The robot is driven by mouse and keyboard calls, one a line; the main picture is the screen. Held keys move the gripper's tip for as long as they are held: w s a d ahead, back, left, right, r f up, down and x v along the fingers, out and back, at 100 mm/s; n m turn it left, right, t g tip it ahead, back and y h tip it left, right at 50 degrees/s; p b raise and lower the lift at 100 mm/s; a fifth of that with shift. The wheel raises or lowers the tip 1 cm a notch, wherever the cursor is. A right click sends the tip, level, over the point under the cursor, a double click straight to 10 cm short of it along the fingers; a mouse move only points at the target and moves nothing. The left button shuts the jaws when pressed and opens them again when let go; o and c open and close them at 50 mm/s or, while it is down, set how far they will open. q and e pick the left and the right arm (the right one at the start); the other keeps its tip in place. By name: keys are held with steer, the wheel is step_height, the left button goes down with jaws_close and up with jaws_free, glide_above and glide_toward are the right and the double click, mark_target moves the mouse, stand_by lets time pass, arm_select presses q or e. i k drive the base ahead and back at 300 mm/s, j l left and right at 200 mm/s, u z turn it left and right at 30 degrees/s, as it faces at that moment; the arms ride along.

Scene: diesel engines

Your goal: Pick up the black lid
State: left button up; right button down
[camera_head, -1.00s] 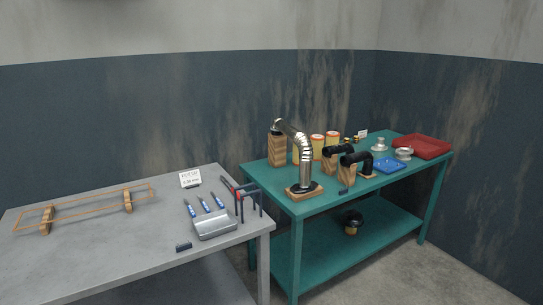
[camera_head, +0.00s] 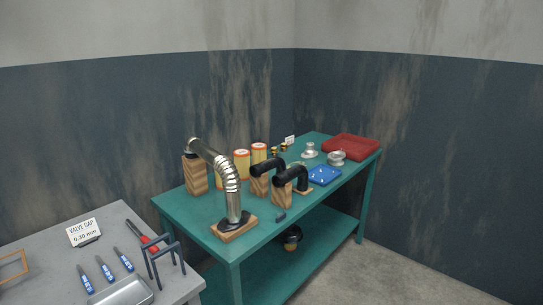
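I cannot clearly make out a black lid. A round black object (camera_head: 292,233) with a lighter lower part sits on the lower shelf of the green table (camera_head: 176,204), partly hidden by the table top. It is too small to tell whether it is a lid. A small dark piece (camera_head: 281,216) lies near the front edge of the table top. Neither of my grippers is in view.
A silver bent pipe (camera_head: 232,180), black elbow pipes (camera_head: 292,176), yellow filters (camera_head: 259,152), a blue tray (camera_head: 324,175) and a red tray (camera_head: 351,146) crowd the green table. A grey table (camera_head: 40,254) with tools stands at left. Floor (camera_head: 350,275) is clear at right.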

mark_target(293, 235)
steer(key=i+l+z, duration=0.2)
steer(key=i+z, duration=1.1)
